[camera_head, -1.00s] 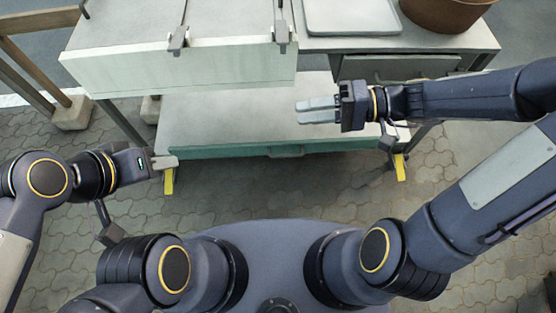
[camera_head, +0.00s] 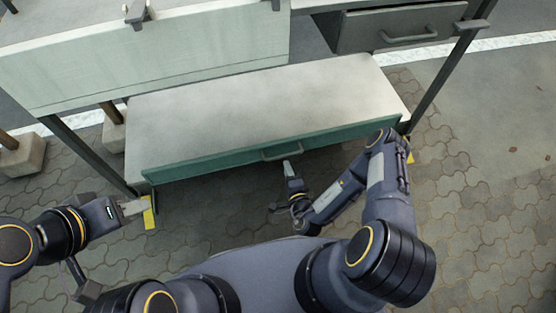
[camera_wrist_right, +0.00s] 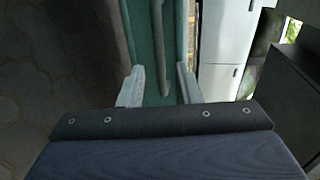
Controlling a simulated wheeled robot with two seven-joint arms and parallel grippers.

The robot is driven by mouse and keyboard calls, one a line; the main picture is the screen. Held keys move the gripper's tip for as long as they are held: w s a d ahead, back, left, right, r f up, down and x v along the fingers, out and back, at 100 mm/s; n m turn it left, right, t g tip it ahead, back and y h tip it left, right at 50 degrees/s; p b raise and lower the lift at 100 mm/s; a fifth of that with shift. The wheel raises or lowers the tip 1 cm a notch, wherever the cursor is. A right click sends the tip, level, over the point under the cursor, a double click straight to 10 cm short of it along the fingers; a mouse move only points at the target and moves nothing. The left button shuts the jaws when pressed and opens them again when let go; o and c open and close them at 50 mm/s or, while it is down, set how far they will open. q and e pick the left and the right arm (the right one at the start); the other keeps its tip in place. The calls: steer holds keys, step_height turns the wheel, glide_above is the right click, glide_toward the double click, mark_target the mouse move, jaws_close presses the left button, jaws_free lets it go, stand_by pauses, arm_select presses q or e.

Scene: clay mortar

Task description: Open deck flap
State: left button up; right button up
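A green front panel (camera_head: 200,165) runs along the low box with a pale deck top (camera_head: 250,105). I cannot tell which part is the deck flap. A grey bar handle (camera_head: 283,151) sits on the green panel; it also shows in the right wrist view (camera_wrist_right: 161,50). My right gripper (camera_head: 290,168) is low in front of this handle. In the wrist view its fingers (camera_wrist_right: 160,88) are apart, with the handle's end between them and no grip seen. My left gripper (camera_head: 136,207) is beside the box's front left corner, holding nothing visible; its finger gap is hidden.
A white panel (camera_head: 150,70) hangs above the box at left. A grey drawer with a handle (camera_head: 408,36) is at upper right. Dark posts stand at both sides, with yellow pieces (camera_head: 149,218) near their feet. Paving in front is mostly clear.

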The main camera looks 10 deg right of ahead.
mark_target(282, 156)
steer(key=b+x, duration=0.2)
steer(key=x, duration=0.5)
steer(key=shift+f+b, duration=0.15)
steer(key=shift+b, duration=0.2)
steer(key=shift+w, duration=0.35)
steer(key=shift+c, duration=0.4)
jaws_close()
